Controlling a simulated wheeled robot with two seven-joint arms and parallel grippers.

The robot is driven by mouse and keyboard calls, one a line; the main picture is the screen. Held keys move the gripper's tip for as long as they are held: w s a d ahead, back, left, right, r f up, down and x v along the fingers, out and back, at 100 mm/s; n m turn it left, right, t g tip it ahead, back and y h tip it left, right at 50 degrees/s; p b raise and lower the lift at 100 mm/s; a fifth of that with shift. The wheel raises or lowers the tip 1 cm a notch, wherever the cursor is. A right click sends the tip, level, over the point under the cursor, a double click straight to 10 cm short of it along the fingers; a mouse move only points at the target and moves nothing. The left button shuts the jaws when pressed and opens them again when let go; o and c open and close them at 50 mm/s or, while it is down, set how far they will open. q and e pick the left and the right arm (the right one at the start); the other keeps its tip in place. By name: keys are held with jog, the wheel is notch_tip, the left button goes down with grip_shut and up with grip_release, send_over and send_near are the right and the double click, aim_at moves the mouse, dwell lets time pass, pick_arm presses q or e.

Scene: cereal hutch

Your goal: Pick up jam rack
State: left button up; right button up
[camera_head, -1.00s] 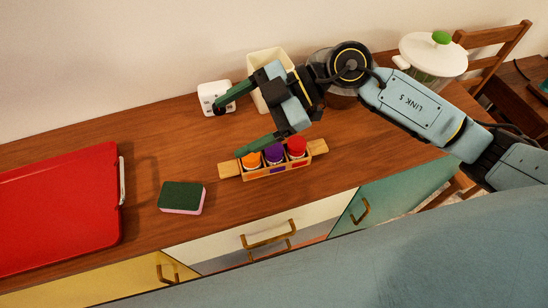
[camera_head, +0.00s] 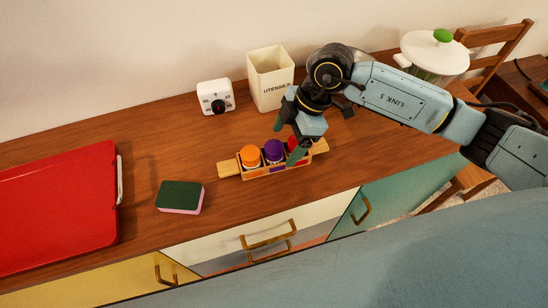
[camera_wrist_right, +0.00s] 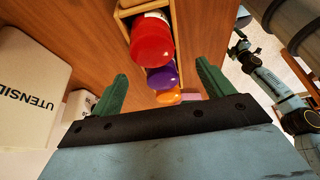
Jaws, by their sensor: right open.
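The jam rack (camera_head: 229,169) is a small wooden tray with a handle tab at each end, standing on the wooden counter. It holds an orange-lidded jar (camera_head: 250,155), a purple-lidded jar (camera_head: 273,151) and a red-lidded jar, mostly hidden by my gripper in the head view. My right gripper (camera_head: 286,142) is open above the rack's right end, fingers pointing down. In the right wrist view the red lid (camera_wrist_right: 152,41) shows ahead of the open green fingers (camera_wrist_right: 163,88), with the purple lid and the orange lid (camera_wrist_right: 168,96) between them.
A cream utensils holder (camera_head: 270,85) and a white timer (camera_head: 215,97) stand behind the rack. A green-and-pink sponge (camera_head: 180,197) and a red tray (camera_head: 60,210) lie to the left. Drawers with handles are below the front edge.

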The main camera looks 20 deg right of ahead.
jog(key=x, duration=0.2)
jog(key=b+x, duration=0.1)
jog(key=x, duration=0.2)
jog(key=shift+a, duration=0.25)
jog(key=shift+w+r, duration=0.1)
jog(key=shift+r, duration=0.05)
jog(key=c, duration=1.1)
